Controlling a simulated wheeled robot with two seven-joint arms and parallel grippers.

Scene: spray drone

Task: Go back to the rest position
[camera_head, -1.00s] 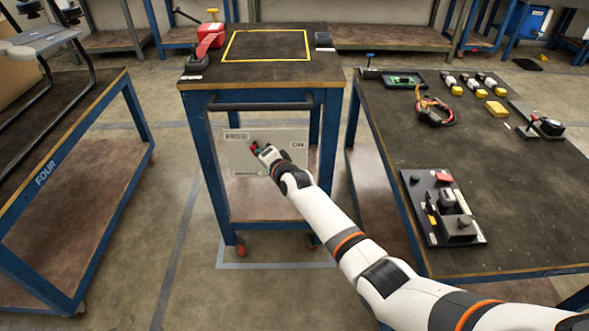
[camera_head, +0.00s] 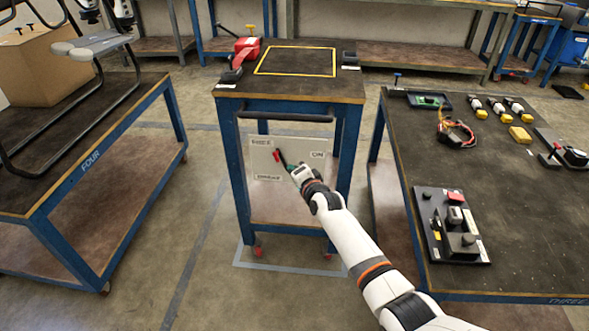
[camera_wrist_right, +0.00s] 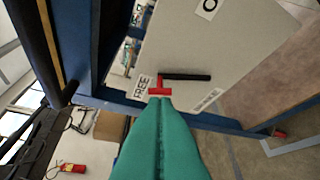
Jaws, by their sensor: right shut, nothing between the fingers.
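My right gripper (camera_head: 284,163) reaches from the lower right to the pale panel (camera_head: 318,145) on the front of the blue cart. Its green fingers are shut and empty, and their tips also show in the right wrist view (camera_wrist_right: 160,101). Just beyond the tips is a small red piece (camera_wrist_right: 160,91) with a black bar (camera_wrist_right: 186,77) beside it, in front of the panel. I cannot tell whether the fingertips touch the red piece. The panel carries labels, one reading "FREE" (camera_wrist_right: 143,86). My left gripper is not in view.
The cart's dark top (camera_head: 295,61) has a yellow square outline. A bench (camera_head: 500,210) with a switch box (camera_head: 452,225) and several small parts stands on the right. Bench FOUR (camera_head: 90,160) stands on the left. Floor (camera_head: 205,190) is free between it and the cart.

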